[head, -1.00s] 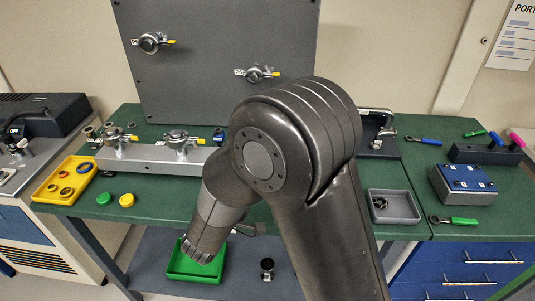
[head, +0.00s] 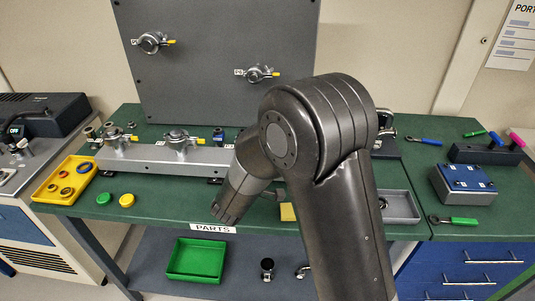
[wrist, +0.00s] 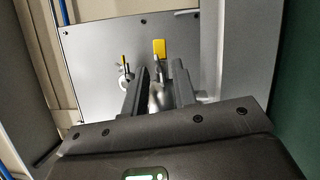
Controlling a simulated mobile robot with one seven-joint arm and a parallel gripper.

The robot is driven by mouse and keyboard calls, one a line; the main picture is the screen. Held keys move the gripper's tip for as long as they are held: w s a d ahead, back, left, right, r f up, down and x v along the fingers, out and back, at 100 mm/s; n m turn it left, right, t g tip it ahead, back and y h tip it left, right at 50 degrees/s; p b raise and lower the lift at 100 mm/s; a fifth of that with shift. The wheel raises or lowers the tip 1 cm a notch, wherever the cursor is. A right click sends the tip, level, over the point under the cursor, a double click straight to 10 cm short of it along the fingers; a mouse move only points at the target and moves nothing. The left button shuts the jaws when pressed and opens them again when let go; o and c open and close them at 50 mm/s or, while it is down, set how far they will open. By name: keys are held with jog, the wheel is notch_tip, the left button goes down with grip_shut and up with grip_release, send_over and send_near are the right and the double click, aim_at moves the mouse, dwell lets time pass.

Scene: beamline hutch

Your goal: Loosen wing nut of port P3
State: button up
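Port labels are too small to read, so I cannot tell which is port P3. In the head view, a clamped port with a wing nut and yellow tag (head: 151,42) is on the upper left of the grey panel. Another such port (head: 258,74) is lower right. Two more clamped ports, a left one (head: 115,137) and a right one (head: 180,141), sit on the metal block. In the wrist view, my gripper (wrist: 158,82) has its fingers apart, pointing toward a grey plate. A blurred silvery part shows between them, contact unclear. A yellow tag (wrist: 159,48) is just beyond. My arm hides the gripper in the head view.
A yellow tray (head: 48,196) with rings is at the bench's left, near green and yellow caps. A green bin (head: 196,276) is on the lower shelf. A grey tray (head: 408,208), blue box (head: 462,184) and tools are at right.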

grip_shut()
jog(key=shift+n, duration=0.4)
jog(key=shift+d+f+n+t+y, duration=0.15)
jog(key=shift+n+t+y, duration=0.75)
jog(key=shift+n, duration=2.1)
jog(key=shift+d+f+n+t+y, duration=0.1)
jog(key=shift+n+t+y, duration=0.85)
jog(key=shift+n, duration=2.05)
jog(key=shift+d+f+n+t+y, duration=0.15)
jog(key=shift+n+t+y, duration=0.75)
jog(key=shift+n, duration=2.1)
jog(key=shift+n+y, duration=0.3)
jog(key=shift+y, duration=0.05)
